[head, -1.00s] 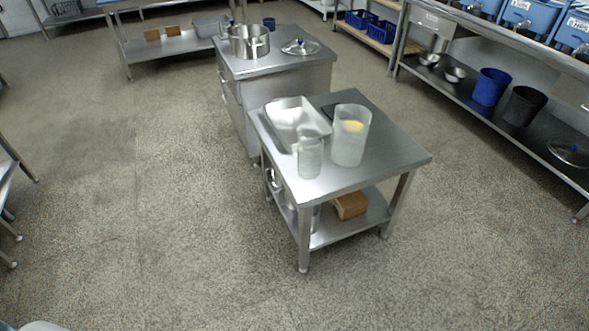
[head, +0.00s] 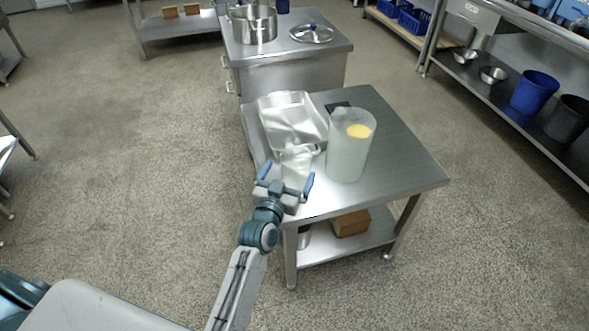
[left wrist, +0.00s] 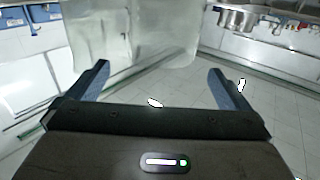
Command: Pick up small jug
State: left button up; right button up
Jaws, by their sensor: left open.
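The small jug (head: 297,162) is clear and stands upright at the near left corner of the steel table. My left gripper (head: 287,177) is open and empty, directly in front of it in the head view, and hides its lower part. In the left wrist view, which appears upside down, the small jug (left wrist: 165,35) shows between and beyond the open fingers (left wrist: 162,85). I cannot tell whether they touch it. A larger translucent jug (head: 348,155) with something yellow inside stands to its right; it also shows in the left wrist view (left wrist: 92,35). My right gripper is out of view.
A metal tray (head: 285,105) lies right behind the small jug on the table (head: 405,165). A dark flat item (head: 338,106) lies behind the larger jug. A brown block (head: 350,222) sits on the lower shelf. The table's right side and the floor at left are clear.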

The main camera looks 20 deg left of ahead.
aim_at(301, 148)
pick_arm(q)
jog(key=shift+w+f, duration=0.1)
jog(key=shift+w, duration=1)
jog(key=shift+w+f+p, duration=0.1)
jog(key=shift+w+p, duration=0.5)
jog(key=shift+w, duration=2.05)
jog(key=c, duration=1.3)
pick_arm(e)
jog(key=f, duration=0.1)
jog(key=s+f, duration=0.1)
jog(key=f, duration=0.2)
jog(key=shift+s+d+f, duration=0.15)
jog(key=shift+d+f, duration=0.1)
